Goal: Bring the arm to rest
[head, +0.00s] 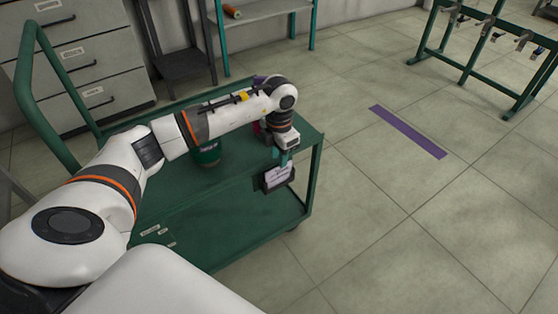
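My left arm reaches from the left across a green cart (180,252). My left gripper (284,157) points down at the cart's right end, just above a dark holder with a white card (277,177). The fingertips are too small to tell whether they are open or shut, or whether they touch the card holder. My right gripper is not in view.
A dark green cylinder (207,154) stands on the cart's top, partly hidden under my arm. A small reddish thing is partly hidden behind my wrist. Grey drawers (85,60) stand behind, and a green rack (480,45) at right. The tiled floor with a purple strip (408,131) is clear.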

